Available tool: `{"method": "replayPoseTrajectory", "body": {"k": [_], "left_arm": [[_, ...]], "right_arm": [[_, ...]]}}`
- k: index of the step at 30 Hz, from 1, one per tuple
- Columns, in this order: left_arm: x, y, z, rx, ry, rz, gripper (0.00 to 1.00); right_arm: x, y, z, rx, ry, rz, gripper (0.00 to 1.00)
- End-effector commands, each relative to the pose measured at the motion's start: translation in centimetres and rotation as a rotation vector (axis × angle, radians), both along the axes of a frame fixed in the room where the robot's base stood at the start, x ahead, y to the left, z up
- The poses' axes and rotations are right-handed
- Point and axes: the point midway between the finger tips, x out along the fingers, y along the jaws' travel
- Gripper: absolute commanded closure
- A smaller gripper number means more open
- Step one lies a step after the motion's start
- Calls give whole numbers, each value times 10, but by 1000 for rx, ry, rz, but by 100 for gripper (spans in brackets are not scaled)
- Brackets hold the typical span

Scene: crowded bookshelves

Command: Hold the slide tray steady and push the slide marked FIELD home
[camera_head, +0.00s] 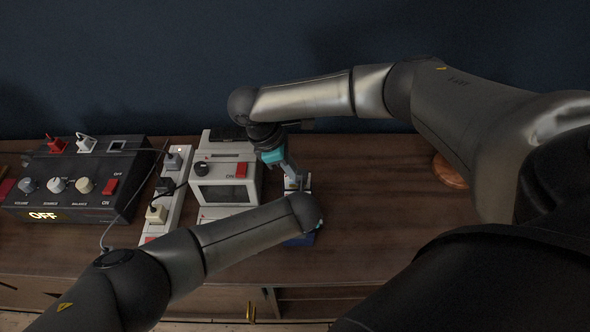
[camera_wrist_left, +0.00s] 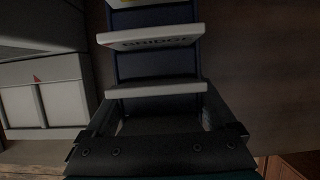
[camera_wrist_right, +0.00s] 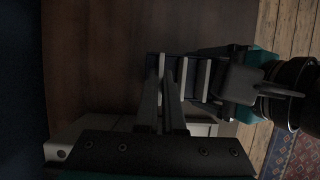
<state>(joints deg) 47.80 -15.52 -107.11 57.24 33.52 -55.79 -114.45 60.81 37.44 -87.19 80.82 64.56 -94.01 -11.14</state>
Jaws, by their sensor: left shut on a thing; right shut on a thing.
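The slide tray (camera_head: 300,240) is dark blue and stands on the wooden top, partly hidden by my left arm. In the left wrist view it (camera_wrist_left: 157,66) holds a row of white slides; one slide (camera_wrist_left: 150,37) bears lettering too dim to read surely. My left gripper (camera_wrist_left: 157,110) is shut across the tray's near end. My right gripper (camera_head: 290,172) points down at the tray's far end. In the right wrist view its fingers (camera_wrist_right: 167,78) are close together on a pale slide (camera_wrist_right: 160,64) at the row's end. I cannot read FIELD on any slide.
A white device with a screen (camera_head: 223,193) stands just left of the tray. Beyond it are a power strip (camera_head: 173,200) with plugs and a black control box (camera_head: 75,178) reading OFF. A round copper-coloured thing (camera_head: 449,172) lies right. The top between it and the tray is clear.

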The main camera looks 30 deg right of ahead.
Motion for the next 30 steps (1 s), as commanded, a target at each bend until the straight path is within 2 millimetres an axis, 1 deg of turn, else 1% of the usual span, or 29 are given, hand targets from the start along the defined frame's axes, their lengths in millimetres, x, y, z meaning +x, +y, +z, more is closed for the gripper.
{"method": "replayPoseTrajectory", "body": {"k": [29, 30], "left_arm": [[0, 0, 0, -1, 0, 0, 75], [0, 0, 0, -1, 0, 0, 75]], "right_arm": [[0, 1, -24, 1, 0, 0, 100], [0, 0, -25, 1, -1, 0, 94]]}}
